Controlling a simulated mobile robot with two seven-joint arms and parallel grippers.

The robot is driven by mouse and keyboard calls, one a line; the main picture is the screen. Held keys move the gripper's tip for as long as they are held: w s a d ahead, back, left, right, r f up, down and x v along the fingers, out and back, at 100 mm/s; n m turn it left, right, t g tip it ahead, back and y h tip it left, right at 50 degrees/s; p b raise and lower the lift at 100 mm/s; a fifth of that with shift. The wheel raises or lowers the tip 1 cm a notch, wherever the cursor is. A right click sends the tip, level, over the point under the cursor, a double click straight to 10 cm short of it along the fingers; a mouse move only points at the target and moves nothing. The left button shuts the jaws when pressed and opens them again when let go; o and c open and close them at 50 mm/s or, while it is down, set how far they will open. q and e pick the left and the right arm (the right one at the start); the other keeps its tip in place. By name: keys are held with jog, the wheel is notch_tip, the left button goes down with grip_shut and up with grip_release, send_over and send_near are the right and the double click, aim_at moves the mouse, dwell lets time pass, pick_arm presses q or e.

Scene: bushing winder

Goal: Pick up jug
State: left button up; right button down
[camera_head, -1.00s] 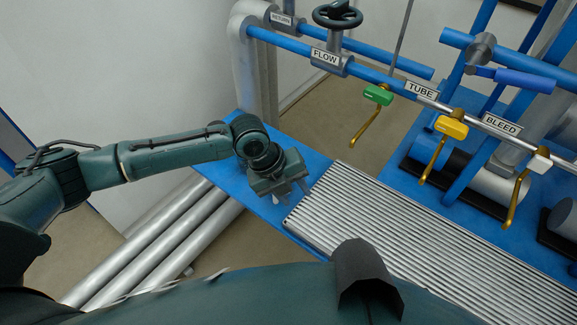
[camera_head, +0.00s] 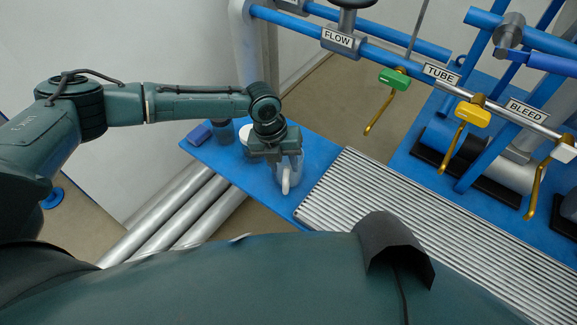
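The jug (camera_head: 286,182) is a pale grey-white vessel with a curved handle facing me. It stands on or just above the blue table, left of the ribbed grey panel. My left gripper (camera_head: 284,158) points down directly over the jug and covers its top. The fingertips blend with the jug, so I cannot tell whether they touch or grip it. My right gripper is outside the view.
A blue table (camera_head: 228,168) carries a dark blue cup (camera_head: 223,132), a blue block (camera_head: 200,134) and a white round item (camera_head: 246,133) behind my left wrist. The ribbed panel (camera_head: 400,215) lies right. Pipes with valve levers (camera_head: 393,80) hang above.

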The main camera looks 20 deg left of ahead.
aim_at(285, 172)
pick_arm(q)
jog(key=shift+w+d+f, duration=0.15)
jog(key=shift+f, duration=1.2)
jog(key=shift+w+d+f, duration=0.1)
jog(key=shift+w+f, duration=0.05)
jog(key=shift+f, duration=1.15)
jog(key=shift+c, duration=0.6)
grip_shut()
